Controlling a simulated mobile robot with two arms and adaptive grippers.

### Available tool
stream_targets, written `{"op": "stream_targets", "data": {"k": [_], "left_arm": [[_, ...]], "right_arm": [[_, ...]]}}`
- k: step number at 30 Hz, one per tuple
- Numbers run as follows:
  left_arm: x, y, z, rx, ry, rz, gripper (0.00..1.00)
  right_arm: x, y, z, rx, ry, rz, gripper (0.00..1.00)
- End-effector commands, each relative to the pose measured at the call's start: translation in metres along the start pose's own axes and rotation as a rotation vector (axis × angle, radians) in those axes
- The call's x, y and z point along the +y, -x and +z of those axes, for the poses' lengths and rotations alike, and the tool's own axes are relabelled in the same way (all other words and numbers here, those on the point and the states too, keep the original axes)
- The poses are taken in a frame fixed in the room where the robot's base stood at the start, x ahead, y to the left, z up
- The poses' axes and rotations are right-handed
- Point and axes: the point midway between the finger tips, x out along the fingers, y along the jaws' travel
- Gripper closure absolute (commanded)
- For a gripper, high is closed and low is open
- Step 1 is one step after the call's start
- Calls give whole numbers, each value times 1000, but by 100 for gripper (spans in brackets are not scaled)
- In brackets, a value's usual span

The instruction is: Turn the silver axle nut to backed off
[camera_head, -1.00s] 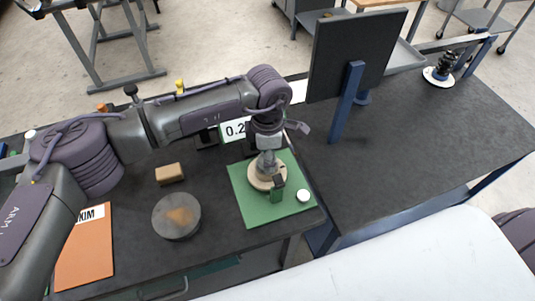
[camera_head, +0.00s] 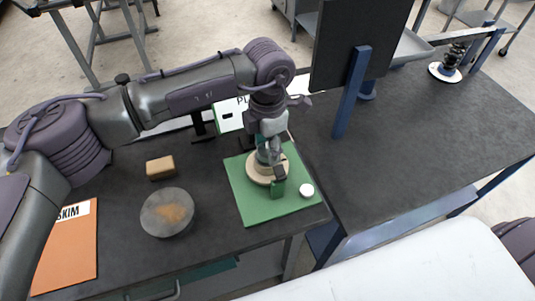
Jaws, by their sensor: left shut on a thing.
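My left gripper (camera_head: 270,166) points down over the green mat (camera_head: 292,208) and is shut at the top of the round beige base (camera_head: 256,180). The silver axle nut is hidden by the gripper, so I cannot make out its turn position. A small green block (camera_head: 278,189) stands at the front edge of the beige base. A white round button (camera_head: 306,190) sits on the mat to the right of it. My right gripper does not show.
A dark round disc (camera_head: 168,213) with a rusty patch and a brown block (camera_head: 160,167) lie left of the mat. An orange sheet (camera_head: 68,255) lies at the left front. An upright black panel (camera_head: 352,45) stands behind on the right. The right bench top (camera_head: 430,140) is mostly clear.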

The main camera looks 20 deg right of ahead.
Motion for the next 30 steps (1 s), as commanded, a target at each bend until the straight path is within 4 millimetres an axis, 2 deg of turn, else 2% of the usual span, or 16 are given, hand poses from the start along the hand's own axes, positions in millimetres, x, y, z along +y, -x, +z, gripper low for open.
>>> {"op": "stream_targets", "data": {"k": [1,3,12,30], "left_arm": [[1,-5,0,-2,35,3,86],[1,-5,0,-2,86,4,86],[1,-2,0,-1,246,2,86],[1,1,0,-1,306,1,86]], "right_arm": [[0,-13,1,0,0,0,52],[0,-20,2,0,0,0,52],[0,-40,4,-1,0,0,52],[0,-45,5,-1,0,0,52]]}}
